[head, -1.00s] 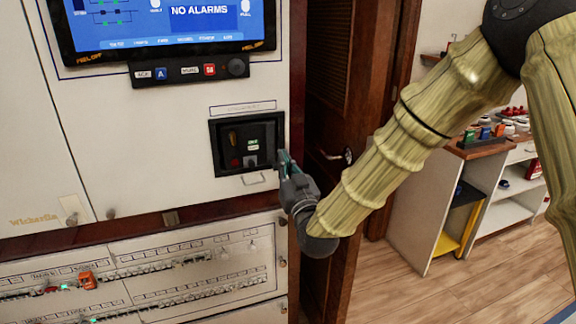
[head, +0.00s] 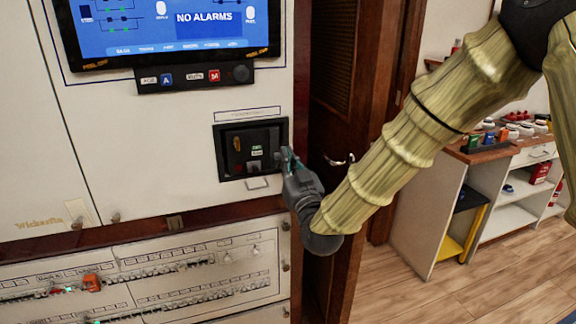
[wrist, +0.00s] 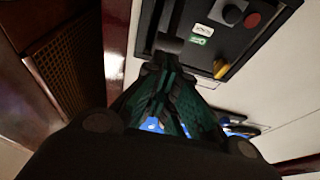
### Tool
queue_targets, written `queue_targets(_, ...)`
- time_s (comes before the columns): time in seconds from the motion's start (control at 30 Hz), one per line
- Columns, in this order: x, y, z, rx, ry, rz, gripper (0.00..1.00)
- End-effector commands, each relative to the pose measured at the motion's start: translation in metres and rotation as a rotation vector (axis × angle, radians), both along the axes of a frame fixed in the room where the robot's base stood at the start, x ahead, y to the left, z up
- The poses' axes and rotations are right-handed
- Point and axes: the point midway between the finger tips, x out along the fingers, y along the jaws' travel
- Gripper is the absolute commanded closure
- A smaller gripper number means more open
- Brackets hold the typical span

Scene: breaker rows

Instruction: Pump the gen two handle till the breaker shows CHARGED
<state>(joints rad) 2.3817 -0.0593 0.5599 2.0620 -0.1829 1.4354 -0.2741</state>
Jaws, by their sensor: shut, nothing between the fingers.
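The breaker (head: 233,163) is a black recessed unit in the white cabinet front. It shows a small bronze-yellow part, a dark button and small white-green labels too small to read. In the wrist view, the breaker (wrist: 243,48) is at the upper right, with a red round button (wrist: 252,20) and a green label (wrist: 195,41). My gripper (head: 287,157) is at the breaker's right edge, with its fingers together and empty. In the wrist view, its fingertips (wrist: 168,62) are close to a dark grey block (wrist: 170,42) at the breaker's edge. I cannot tell whether that block is the pump handle or whether they touch.
A screen (head: 165,25) reading NO ALARMS is above, with a button strip (head: 195,77) under it. Lower panels (head: 140,270) carry rows of breakers. A dark wooden door (head: 335,110) stands close at right. Shelves (head: 440,215) and open floor lie beyond.

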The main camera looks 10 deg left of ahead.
Motion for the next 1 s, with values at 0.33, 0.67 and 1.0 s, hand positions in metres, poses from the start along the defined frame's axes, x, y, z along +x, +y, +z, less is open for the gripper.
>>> queue_targets(0.33,-0.044,-0.028,-0.012,0.001,-0.002,0.0,1.0)
queue_targets(0.67,-0.075,-0.047,-0.025,0.002,-0.004,-0.001,1.0)
queue_targets(1.0,-0.079,-0.05,-0.025,0.002,-0.004,-0.001,1.0)
